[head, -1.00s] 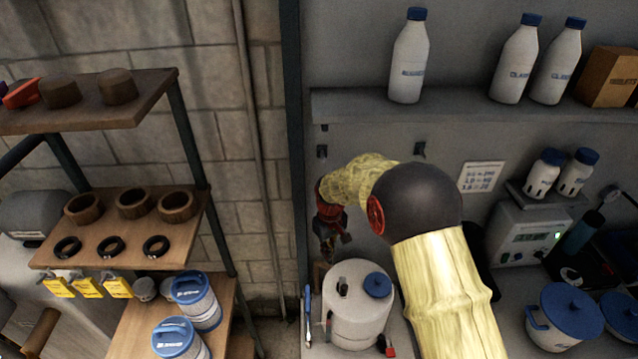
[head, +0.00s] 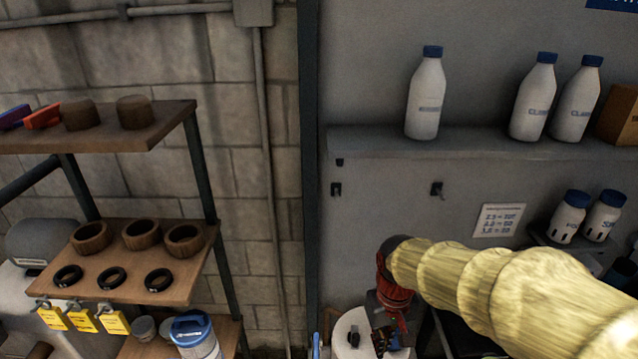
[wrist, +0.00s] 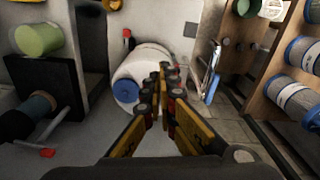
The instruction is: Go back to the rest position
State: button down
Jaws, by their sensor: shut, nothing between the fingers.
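My gripper (head: 392,338) is at the lower middle of the head view, in front of the white canister (head: 350,325), whose lower part is out of frame. In the wrist view my gripper (wrist: 166,78) has its yellow and black fingers together, with nothing between them. The white canister (wrist: 150,62) with its blue cap (wrist: 126,91) lies beyond the fingertips there. I cannot tell how far apart they are. My yellow-sleeved arm reaches in from the right of the head view.
A wooden rack (head: 130,262) with brown rings, black rings and yellow tags stands at left. A grey wall shelf (head: 470,143) holds white bottles (head: 427,95). Blue-lidded jars (head: 570,215) stand at right. Blue-ended cartridges (wrist: 297,95) show right in the wrist view. Open wall lies between rack and shelf.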

jog(key=s+d+r+m+t+b, duration=0.1)
jog(key=s+d+r+t+b, duration=0.1)
jog(key=s+b, duration=0.2)
jog(key=s+d+r+m+t+b, duration=0.1)
jog(key=s+d+r+t+b, duration=0.1)
jog(key=s, duration=0.6)
jog(key=shift+s+d+r+t+b, duration=0.3)
jog(key=shift+d+t+b, duration=0.35)
jog(key=shift+b, duration=0.4)
